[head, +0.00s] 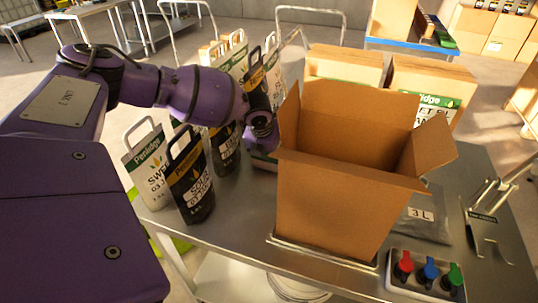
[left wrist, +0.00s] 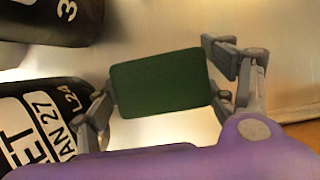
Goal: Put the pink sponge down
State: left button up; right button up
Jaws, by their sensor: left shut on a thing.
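My left gripper (left wrist: 162,88) is shut on a block with a flat, dark green, rounded rectangular face (left wrist: 158,83). No pink shows on that face, so I cannot tell its other sides; it may be the sponge's green side. Its fingers hold the block by two opposite ends over a pale surface. In the head view, my left wrist reaches down behind the left side of the open cardboard box (head: 345,200), and the fingertips are mostly hidden. Whether the block touches the metal table (head: 235,220) I cannot tell. My right gripper is not in view.
Black pouches (head: 190,178) and white handled pouches (head: 148,165) stand left of the box; black ones are close to the gripper in the wrist view (left wrist: 45,120). More cartons (head: 430,80) stand behind. A box with red, blue and green knobs (head: 427,273) sits front right.

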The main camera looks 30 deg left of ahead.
pick_arm(q)
jog(key=shift+w+f, duration=0.1)
jog(key=shift+f, duration=0.35)
jog(key=o, duration=1.5)
jog(key=shift+c, duration=0.2)
